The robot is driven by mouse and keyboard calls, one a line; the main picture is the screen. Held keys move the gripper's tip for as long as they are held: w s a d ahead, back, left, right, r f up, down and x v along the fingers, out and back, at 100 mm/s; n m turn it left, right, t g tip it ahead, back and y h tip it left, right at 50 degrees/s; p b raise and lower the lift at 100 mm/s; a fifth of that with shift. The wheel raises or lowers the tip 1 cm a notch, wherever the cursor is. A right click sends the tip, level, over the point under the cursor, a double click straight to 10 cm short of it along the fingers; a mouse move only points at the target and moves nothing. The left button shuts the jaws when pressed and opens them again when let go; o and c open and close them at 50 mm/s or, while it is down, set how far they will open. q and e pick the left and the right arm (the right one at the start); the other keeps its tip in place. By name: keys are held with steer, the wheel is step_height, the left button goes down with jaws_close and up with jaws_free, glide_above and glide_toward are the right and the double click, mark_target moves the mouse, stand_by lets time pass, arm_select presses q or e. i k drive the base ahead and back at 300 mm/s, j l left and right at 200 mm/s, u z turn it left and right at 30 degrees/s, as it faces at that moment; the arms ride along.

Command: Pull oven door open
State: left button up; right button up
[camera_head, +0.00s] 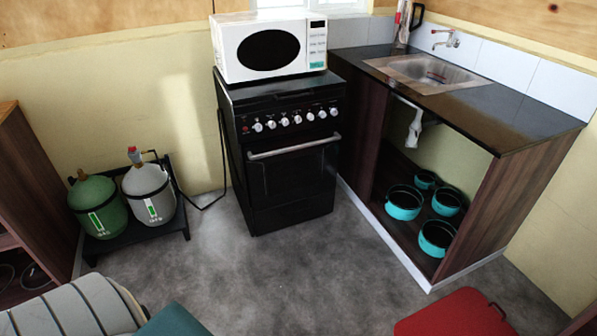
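The black oven (278,150) stands against the back wall in the middle of the view. Its front door (292,178) is shut, with a pale horizontal handle bar (294,147) across the top edge. A row of white knobs sits above the handle. Neither of my grippers shows in this view, and nothing touches the handle.
A white microwave (268,48) sits on the oven. A sink counter (490,115) with teal pots (404,202) below stands to the right. Gas cylinders (98,207) stand at left. The grey floor (290,265) before the oven is clear. A red object (455,315) is at lower right.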

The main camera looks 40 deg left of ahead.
mark_target(286, 169)
steer(key=i+j+u, duration=0.1)
steer(key=i+j, duration=0.15)
steer(key=i, duration=0.15)
steer(key=i+j+u, duration=0.1)
steer(key=i+j, duration=0.15)
steer(key=i, duration=0.2)
